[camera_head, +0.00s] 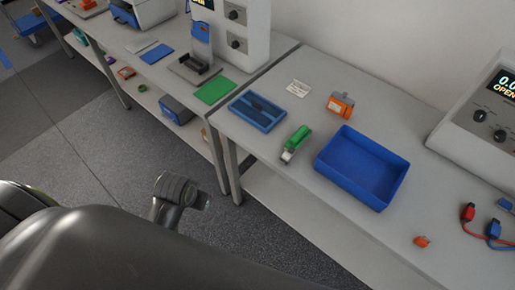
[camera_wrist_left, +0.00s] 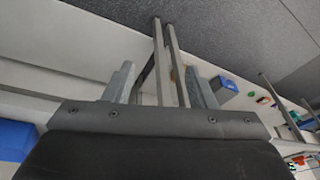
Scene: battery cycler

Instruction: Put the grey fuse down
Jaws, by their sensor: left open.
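I cannot make out a grey fuse in either view. In the left wrist view, my left gripper (camera_wrist_left: 162,88) is open with its two grey fingers apart, and I see nothing held between them. Metal table legs and the grey floor show beyond the fingers. In the head view, my dark arm fills the lower left, and the left gripper's fingers cannot be made out there. My right gripper is in neither view.
The near bench holds a blue bin (camera_head: 350,185), a blue fixture (camera_head: 257,112), a green object (camera_head: 298,140), an orange block (camera_head: 340,105), a small orange piece (camera_head: 422,241) and red and blue clips (camera_head: 467,212). A green mat (camera_head: 215,90) lies on the far bench.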

